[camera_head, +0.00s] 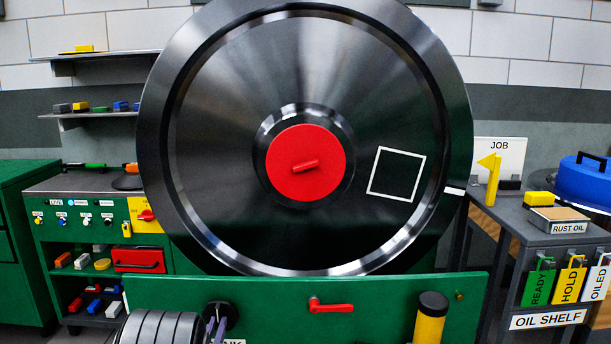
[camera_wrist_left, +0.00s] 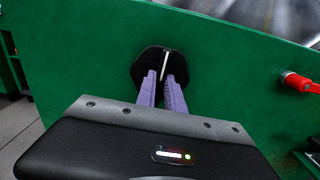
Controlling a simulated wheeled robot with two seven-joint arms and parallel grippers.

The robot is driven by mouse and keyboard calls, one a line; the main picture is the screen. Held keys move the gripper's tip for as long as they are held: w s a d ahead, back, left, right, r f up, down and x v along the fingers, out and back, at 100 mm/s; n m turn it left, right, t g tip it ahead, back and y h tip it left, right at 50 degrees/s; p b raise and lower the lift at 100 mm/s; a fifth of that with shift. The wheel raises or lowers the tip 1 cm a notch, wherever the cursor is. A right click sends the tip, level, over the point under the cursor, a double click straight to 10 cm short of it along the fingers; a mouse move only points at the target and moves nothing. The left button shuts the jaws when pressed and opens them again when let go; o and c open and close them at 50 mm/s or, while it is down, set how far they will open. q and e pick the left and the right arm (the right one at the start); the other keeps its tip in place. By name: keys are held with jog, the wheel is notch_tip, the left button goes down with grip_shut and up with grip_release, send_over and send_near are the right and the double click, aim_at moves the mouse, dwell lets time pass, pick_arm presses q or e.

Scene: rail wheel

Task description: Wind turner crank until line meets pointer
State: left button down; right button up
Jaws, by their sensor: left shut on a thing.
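The large dark steel wheel (camera_head: 390,90) stands upright, with a red hub (camera_head: 330,150) and a white square outline on its face. A short white line (camera_head: 454,190) is on its right rim. The yellow pointer (camera_head: 492,182) stands on the right bench; its tip points left, and the line sits below tip height. The black turner crank (camera_head: 218,314) is on the green front panel, also in the left wrist view (camera_wrist_left: 147,66). My left gripper (camera_head: 214,328) has its purple fingers (camera_wrist_left: 167,82) shut on the crank; they hide part of it. My right gripper is not in view.
A red lever (camera_head: 332,307) is on the green panel (camera_head: 390,295), right of the crank. A yellow cylinder with a black top (camera_head: 429,322) stands at its right end. The oil shelf (camera_head: 545,238) at right holds tags and a rust oil box (camera_head: 560,217).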

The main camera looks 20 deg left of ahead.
pick_arm(q)
jog(key=shift+s+f, duration=0.1)
jog(key=shift+f, duration=0.05)
jog(key=shift+d+m+p, duration=0.1)
jog(key=shift+m+p, duration=0.5)
jog(key=shift+p, duration=0.1)
jog(key=shift+m+p, duration=0.35)
jog(key=shift+m, duration=0.85)
jog(key=c, duration=1.7)
grip_release()
jog(key=o, duration=0.4)
